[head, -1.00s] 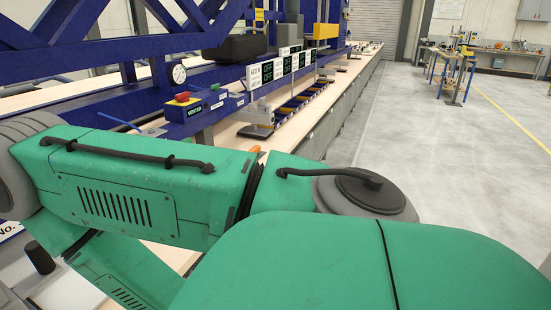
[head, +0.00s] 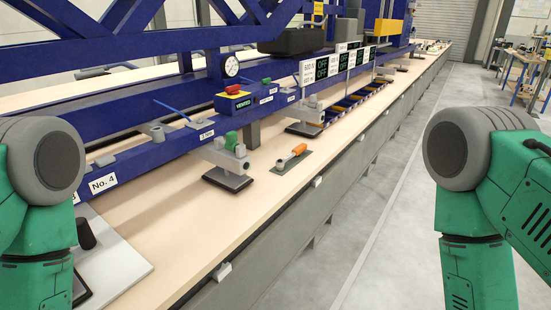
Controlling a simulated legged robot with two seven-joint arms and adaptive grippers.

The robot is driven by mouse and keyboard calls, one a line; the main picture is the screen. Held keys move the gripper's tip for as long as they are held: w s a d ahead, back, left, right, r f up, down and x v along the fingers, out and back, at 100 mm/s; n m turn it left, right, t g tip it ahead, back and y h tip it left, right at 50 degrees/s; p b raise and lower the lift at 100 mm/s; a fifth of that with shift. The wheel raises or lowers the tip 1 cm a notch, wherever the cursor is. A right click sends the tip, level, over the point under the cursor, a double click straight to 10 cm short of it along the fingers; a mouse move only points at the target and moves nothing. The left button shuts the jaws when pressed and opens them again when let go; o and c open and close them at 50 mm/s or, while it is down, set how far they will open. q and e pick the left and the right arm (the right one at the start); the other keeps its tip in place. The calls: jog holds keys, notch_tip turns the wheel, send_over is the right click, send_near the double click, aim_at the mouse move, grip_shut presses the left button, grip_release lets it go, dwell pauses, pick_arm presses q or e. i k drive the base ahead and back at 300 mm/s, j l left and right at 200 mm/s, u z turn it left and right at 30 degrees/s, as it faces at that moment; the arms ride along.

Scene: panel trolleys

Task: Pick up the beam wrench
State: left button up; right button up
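A tool with an orange handle (head: 297,153) lies on the pale bench top, right of the middle of the head view. A dark, flat piece (head: 284,165) lies under or joined to its near end. It is the only loose hand tool I can make out nearby, but I cannot tell for sure that it is the beam wrench. My two green arms stand at the left and right edges of the view. Neither gripper shows, and neither arm touches the orange-handled tool.
The long bench (head: 215,225) runs away to the back right. A grey fixture with a green top (head: 231,145) stands left of the tool. A control box with a red button (head: 237,98) sits on the blue frame (head: 120,158) behind. The bench in front of the fixture is bare.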

aim_at(280, 163)
jog(key=z, duration=0.15)
jog(key=i+l+u, duration=0.15)
jog(key=u, duration=0.2)
jog(key=i+l+u, duration=0.1)
jog(key=u, duration=0.25)
jog(key=i+l+u, duration=0.1)
jog(key=l+u, duration=0.15)
jog(key=u, duration=0.15)
